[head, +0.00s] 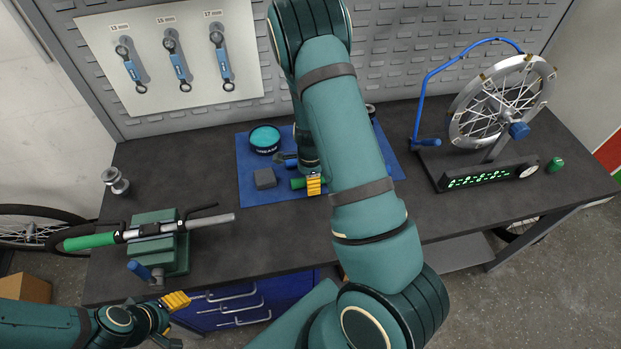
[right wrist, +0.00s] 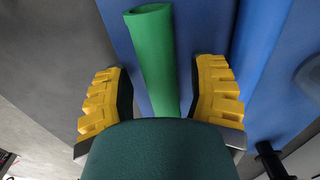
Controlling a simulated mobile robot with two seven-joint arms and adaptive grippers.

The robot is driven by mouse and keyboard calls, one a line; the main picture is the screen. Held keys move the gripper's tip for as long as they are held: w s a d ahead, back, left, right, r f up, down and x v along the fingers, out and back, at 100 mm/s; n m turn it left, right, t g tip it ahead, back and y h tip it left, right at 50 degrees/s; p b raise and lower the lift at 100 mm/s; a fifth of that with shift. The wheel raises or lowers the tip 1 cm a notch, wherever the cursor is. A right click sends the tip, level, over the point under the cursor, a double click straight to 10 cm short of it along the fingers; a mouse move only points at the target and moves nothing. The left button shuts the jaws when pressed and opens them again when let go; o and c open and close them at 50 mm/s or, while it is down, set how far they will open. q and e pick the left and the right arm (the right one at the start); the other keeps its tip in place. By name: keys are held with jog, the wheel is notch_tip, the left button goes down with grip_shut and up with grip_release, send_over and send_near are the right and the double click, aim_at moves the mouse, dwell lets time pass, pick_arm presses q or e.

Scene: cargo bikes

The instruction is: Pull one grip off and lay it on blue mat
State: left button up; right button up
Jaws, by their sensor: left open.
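A handlebar (head: 165,230) is held in a green clamp (head: 174,256) at the left of the workbench. A green grip (head: 88,242) is on its left end; its right end is bare metal. Another green grip (head: 298,183) appears to lie on the blue mat (head: 257,189). My right gripper (head: 314,184) is over the mat beside this grip. In the right wrist view, the green grip (right wrist: 152,45) runs between the spread yellow fingers of my right gripper (right wrist: 162,68), with gaps on both sides. My left gripper (head: 177,301) is open and empty at the bench's front edge.
A teal tin (head: 265,138) and a dark grey block (head: 265,178) are on the mat. A wheel stand (head: 495,110) with a lit display (head: 487,176) stands at right. Wrenches hang on the back panel. My right arm hides part of the mat.

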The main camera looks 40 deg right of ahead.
notch_tip(320, 180, up, 12)
dwell(0.7)
